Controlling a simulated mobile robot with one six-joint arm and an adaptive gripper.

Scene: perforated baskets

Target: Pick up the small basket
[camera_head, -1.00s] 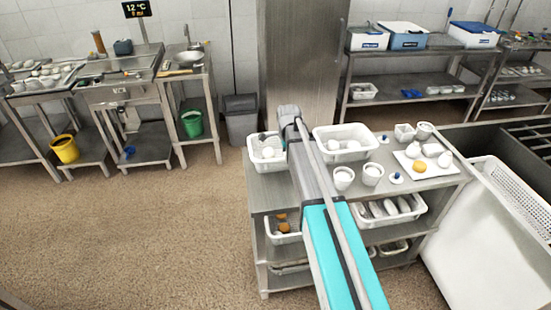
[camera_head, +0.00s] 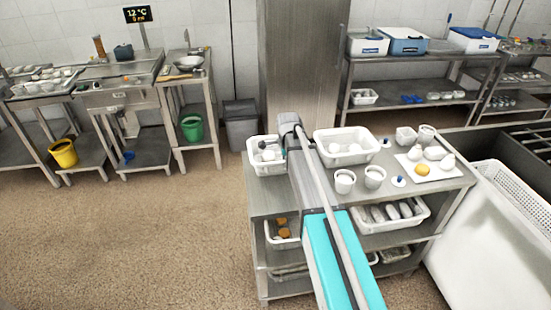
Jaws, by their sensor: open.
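A small white perforated basket (camera_head: 258,166) stands on the left end of the steel cart's top, with round white items inside. A larger white basket (camera_head: 373,151) stands to its right, also holding white items. My arm reaches across the cart between the two. My gripper (camera_head: 284,148) is at the arm's far end, by the right side of the small basket. It is open, but its fingers are small and partly hidden. I cannot tell whether it touches the basket rim. The arm covers part of the cart top.
A white perforated bin (camera_head: 470,235) stands at the right. The floor at left is clear.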

